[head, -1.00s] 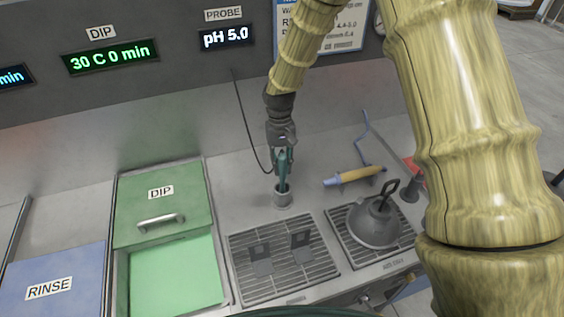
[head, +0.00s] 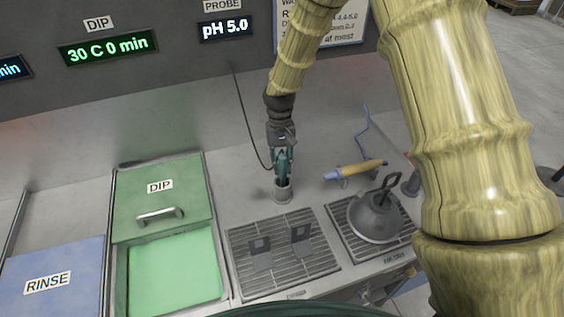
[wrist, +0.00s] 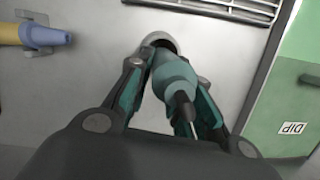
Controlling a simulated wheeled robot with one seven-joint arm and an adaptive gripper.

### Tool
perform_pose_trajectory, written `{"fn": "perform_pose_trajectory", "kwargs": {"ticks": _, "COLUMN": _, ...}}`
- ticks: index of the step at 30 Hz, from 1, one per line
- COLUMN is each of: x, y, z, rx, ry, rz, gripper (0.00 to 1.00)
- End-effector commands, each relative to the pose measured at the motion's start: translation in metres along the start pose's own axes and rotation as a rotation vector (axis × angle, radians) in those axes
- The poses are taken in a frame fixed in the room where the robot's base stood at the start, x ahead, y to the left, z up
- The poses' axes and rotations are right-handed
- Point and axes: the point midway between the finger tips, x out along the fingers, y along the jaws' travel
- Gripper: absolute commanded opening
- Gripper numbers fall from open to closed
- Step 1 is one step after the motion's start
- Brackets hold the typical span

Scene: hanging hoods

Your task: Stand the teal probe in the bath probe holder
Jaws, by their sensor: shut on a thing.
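My gripper (head: 283,160) is shut on the teal probe (head: 283,171). The probe is roughly upright, and its dark lower end is at the mouth of a small round grey holder (head: 283,195) on the counter. How deep it sits in the holder is hard to tell. In the wrist view, the teal probe (wrist: 176,78) lies between the two fingers of my gripper (wrist: 163,66). The rim of the grey holder (wrist: 158,40) shows just beyond its end. A thin dark cable (head: 245,118) runs from the wall panel toward the probe.
The green DIP bath (head: 172,275), its lid (head: 160,195) partly back, stands left of the holder. A grille (head: 285,270) with two dark brackets is in front.

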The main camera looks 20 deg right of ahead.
Motion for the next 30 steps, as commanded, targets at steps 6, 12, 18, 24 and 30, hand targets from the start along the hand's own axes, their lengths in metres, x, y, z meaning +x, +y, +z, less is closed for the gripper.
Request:
{"fn": "perform_pose_trajectory", "kwargs": {"ticks": 6, "x": 0.0, "y": 0.0, "z": 0.0, "rx": 0.0, "ry": 0.001, "rz": 0.0, "gripper": 0.27}}
{"fn": "perform_pose_trajectory", "kwargs": {"ticks": 12, "x": 0.0, "y": 0.0, "z": 0.0, "rx": 0.0, "ry": 0.001, "rz": 0.0, "gripper": 0.47}}
{"fn": "perform_pose_trajectory", "kwargs": {"ticks": 18, "x": -0.001, "y": 0.0, "z": 0.0, "rx": 0.0, "ry": 0.001, "rz": 0.0, "gripper": 0.47}}
{"fn": "perform_pose_trajectory", "kwargs": {"ticks": 24, "x": -0.014, "y": 0.0, "z": -0.001, "rx": 0.0, "ry": 0.004, "rz": -0.001, "gripper": 0.47}}
{"fn": "perform_pose_trajectory", "kwargs": {"ticks": 30, "x": -0.047, "y": 0.0, "z": -0.001, "rx": -0.001, "ry": 0.004, "rz": 0.0, "gripper": 0.47}}
